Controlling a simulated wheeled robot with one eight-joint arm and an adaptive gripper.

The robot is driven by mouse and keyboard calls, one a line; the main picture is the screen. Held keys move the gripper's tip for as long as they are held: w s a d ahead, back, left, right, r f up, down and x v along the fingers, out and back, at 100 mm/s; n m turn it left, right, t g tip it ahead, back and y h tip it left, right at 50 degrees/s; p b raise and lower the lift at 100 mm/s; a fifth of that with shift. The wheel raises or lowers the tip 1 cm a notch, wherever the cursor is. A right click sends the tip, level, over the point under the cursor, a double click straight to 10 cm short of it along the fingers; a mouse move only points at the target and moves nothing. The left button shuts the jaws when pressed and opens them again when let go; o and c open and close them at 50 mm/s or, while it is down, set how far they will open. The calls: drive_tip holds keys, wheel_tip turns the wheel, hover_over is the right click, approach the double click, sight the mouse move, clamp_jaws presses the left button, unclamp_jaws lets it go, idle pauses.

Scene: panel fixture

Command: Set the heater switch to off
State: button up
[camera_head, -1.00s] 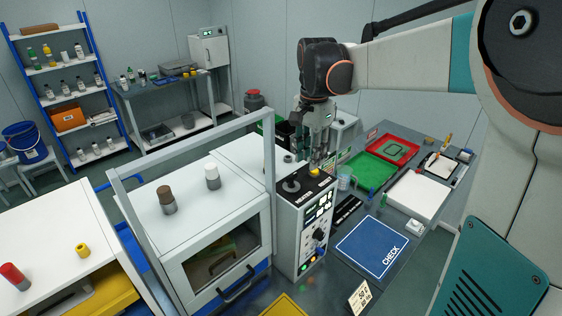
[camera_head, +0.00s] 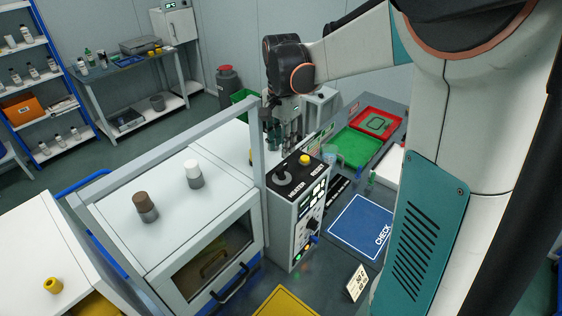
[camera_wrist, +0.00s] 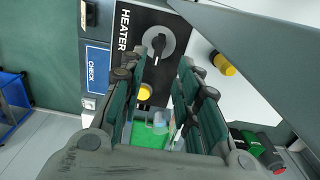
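The heater switch is a black rotary knob on a round grey base (camera_head: 283,178), on the black top panel of the control box (camera_head: 285,225). In the wrist view the knob (camera_wrist: 157,43) sits beside the word HEATER, and a pale pointer mark shows at its lower end. No off mark is readable. My gripper (camera_head: 286,150) hangs above and behind the knob, apart from it. In the wrist view its fingers (camera_wrist: 157,98) are spread, with nothing held between them; the knob lies beyond their tips, toward the top of the picture.
A yellow button (camera_head: 305,160) sits on the same panel. An upright grey frame post (camera_head: 258,150) stands close left of my gripper. A white cabinet (camera_head: 165,215) carries a brown-capped and a white-capped knob. Green (camera_head: 358,148) and red (camera_head: 392,124) trays lie to the right.

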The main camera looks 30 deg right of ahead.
sight(282, 167)
wheel_tip(282, 167, down, 8)
drive_tip(key=shift+s+r, duration=0.15)
drive_tip(key=shift+r, duration=0.1)
clamp_jaws()
